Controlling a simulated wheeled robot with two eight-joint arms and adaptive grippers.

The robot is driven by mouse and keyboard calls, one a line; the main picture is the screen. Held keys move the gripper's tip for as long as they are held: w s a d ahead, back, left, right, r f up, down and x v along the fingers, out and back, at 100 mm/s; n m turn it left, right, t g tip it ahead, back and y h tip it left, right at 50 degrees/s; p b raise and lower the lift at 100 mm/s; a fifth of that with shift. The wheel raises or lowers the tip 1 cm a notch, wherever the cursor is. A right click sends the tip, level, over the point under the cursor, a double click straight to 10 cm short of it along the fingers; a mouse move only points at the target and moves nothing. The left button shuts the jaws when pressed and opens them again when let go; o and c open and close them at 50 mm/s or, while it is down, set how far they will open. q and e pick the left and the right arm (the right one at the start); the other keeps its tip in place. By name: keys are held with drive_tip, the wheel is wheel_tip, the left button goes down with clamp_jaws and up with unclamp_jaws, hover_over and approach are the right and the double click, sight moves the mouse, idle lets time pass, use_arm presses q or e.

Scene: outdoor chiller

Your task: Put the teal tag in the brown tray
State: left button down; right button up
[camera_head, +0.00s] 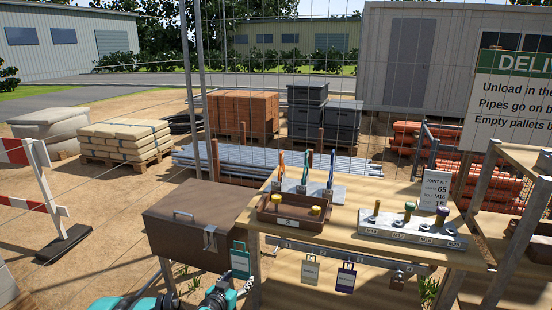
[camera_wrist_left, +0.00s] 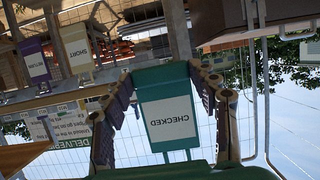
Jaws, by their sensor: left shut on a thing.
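The teal tag (camera_head: 240,262), marked CHECKED, is upright at the left end of the hook rail, in front of the brown box. In the left wrist view the teal tag (camera_wrist_left: 167,112) appears upside down between my fingers. My left gripper (camera_head: 238,285) is shut on it; the fingers show on both sides in the wrist view (camera_wrist_left: 165,100). I cannot tell whether the tag touches a hook. The brown tray (camera_head: 267,210) sits on the wooden table above and right of the tag, with yellow-topped pieces in it. My right gripper is not in view.
A cream SHORT tag (camera_head: 310,270) and a purple RETURN tag (camera_head: 346,278) hang from the rail (camera_head: 330,254). The brown box (camera_head: 190,222) stands left of the table. A rack of upright tools (camera_head: 330,192) is behind the tray; a grey fitting block (camera_head: 400,229) is to its right.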

use_arm(q)
drive_tip(key=w+r+v, duration=0.1)
drive_tip(key=r+v, duration=0.1)
drive_tip(key=v, duration=1.7)
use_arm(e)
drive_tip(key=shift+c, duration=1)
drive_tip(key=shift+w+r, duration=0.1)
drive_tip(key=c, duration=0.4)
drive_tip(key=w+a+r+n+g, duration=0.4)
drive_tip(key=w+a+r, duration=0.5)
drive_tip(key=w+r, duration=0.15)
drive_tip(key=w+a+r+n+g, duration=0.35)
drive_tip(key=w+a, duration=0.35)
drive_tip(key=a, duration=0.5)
use_arm(q)
drive_tip(key=s+d+f+m+g+h, duration=0.2)
drive_tip(key=d+m+g+h, duration=0.3)
drive_tip(key=d, duration=0.8)
drive_tip(key=f+m+h, duration=0.1)
drive_tip(key=m+h, duration=0.2)
drive_tip(key=shift+s+g, duration=0.2)
drive_tip(key=shift+g, duration=0.1)
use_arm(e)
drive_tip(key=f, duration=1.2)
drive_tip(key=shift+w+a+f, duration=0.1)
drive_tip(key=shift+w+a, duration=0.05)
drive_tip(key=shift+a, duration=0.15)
